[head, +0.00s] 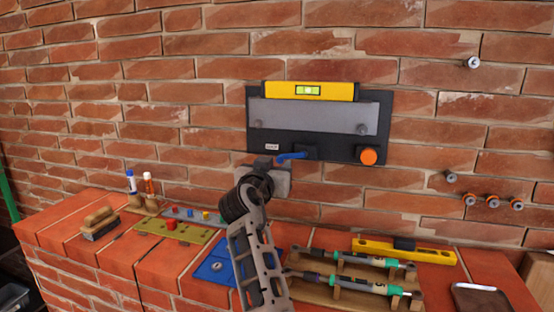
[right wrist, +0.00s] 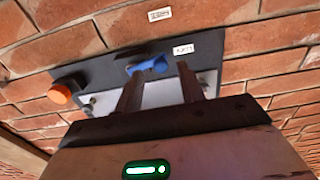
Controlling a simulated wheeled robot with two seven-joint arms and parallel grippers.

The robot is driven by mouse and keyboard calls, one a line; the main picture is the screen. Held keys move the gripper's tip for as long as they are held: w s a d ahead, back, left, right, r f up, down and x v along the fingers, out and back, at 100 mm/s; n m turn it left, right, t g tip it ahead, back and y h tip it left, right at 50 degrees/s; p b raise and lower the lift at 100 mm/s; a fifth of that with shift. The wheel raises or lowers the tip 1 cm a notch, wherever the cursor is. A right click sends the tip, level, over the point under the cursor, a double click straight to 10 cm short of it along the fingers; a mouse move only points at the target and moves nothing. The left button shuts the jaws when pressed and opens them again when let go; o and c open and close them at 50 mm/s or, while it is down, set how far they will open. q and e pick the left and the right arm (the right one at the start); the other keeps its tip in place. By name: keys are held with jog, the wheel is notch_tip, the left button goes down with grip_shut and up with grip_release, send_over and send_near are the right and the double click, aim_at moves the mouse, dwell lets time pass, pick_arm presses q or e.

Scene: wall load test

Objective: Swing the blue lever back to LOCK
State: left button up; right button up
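The blue lever (head: 291,156) sits at the lower edge of a dark wall panel (head: 384,115). In the head view it points left from a dark pivot block, roughly level. In the right wrist view the lever (right wrist: 150,65) shows just beyond and between my fingertips; I cannot tell if they touch it. A small white label (head: 271,147) is beside it, too small to read for sure. My right gripper (head: 266,164) is just left of and below the lever. Its two fingers (right wrist: 159,68) are apart with nothing gripped. My left gripper is not in view.
An orange knob (head: 368,157) is right of the lever, and a yellow spirit level (head: 340,91) lies along the panel's top. The brick ledge below holds a brush (head: 100,224), a tool rack (head: 340,295) and another yellow level (head: 430,254). Bolts stick out at right.

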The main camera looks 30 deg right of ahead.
jog(key=shift+x, duration=1.05)
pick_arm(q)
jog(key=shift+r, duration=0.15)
pick_arm(e)
grip_shut()
jog(key=m+b, duration=0.1)
jog(key=b, duration=0.2)
jog(key=shift+f, duration=0.1)
jog(key=shift+m+b, duration=0.3)
jog(key=shift+b, duration=0.2)
jog(key=shift+r+m+b, duration=0.4)
jog(key=shift+r+b, duration=0.05)
jog(key=shift+r, duration=0.1)
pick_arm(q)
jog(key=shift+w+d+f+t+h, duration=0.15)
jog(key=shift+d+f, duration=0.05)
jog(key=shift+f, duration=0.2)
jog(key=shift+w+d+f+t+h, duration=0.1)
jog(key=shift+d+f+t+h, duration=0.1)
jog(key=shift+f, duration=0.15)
pick_arm(e)
jog(key=shift+r, duration=0.15)
